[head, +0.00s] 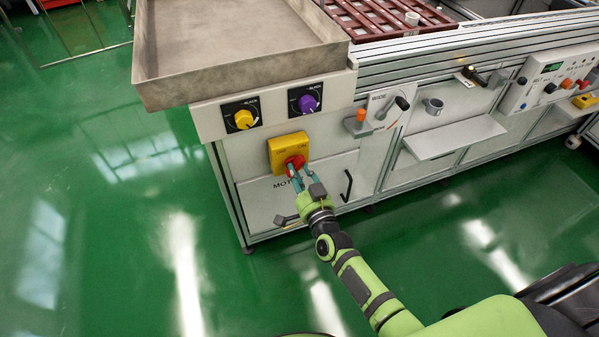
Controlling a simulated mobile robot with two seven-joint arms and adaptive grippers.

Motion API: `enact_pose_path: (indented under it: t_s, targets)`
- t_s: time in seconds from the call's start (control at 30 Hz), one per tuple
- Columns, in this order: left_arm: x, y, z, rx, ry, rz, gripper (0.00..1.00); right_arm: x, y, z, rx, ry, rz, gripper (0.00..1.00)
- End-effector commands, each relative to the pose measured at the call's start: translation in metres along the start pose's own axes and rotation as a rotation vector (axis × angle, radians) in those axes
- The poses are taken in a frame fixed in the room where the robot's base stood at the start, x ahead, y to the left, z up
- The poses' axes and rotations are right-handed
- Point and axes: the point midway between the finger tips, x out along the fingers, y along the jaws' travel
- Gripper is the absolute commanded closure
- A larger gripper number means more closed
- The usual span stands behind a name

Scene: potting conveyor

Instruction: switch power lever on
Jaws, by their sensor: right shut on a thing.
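The power switch is a yellow box (287,146) with a red rotary lever (295,163), on the front panel of the conveyor's left end. The box carries small lettering with OFF on the left and ON on the right. My right gripper (298,177) reaches up to the switch from below and is shut on the red lever. The fingers cover part of the lever, so its exact angle is hard to tell. My left gripper is not in the view.
Above the switch are a yellow knob (244,119) and a purple knob (307,103), under a metal tray (235,45). A black door handle (347,185) is right of my gripper. A shelf (455,137) juts out farther right.

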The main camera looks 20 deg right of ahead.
Motion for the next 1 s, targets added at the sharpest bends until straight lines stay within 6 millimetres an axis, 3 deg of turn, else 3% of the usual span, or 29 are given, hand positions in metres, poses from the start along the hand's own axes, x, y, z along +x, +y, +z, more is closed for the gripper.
enact_pose_path:
  t_s: [0.13,0.17,0.2,0.53,0.67,1.0]
  targets:
    - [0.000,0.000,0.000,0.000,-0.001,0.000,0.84,0.000,-0.001,0.000,0.005,0.000,0.000,1.00]
    - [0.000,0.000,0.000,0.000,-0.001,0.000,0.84,0.000,-0.001,0.000,0.005,0.001,0.000,0.65]
    - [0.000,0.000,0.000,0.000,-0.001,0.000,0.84,0.000,-0.001,0.000,0.005,0.000,0.000,0.49]
    - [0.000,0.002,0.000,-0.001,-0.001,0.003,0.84,-0.001,0.000,0.000,0.002,0.000,0.000,0.48]
    - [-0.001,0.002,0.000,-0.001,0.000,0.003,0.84,-0.009,0.000,0.001,0.002,-0.001,0.001,0.48]
    - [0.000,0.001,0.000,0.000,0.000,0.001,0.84,-0.077,0.001,0.001,0.001,-0.003,0.002,0.48]
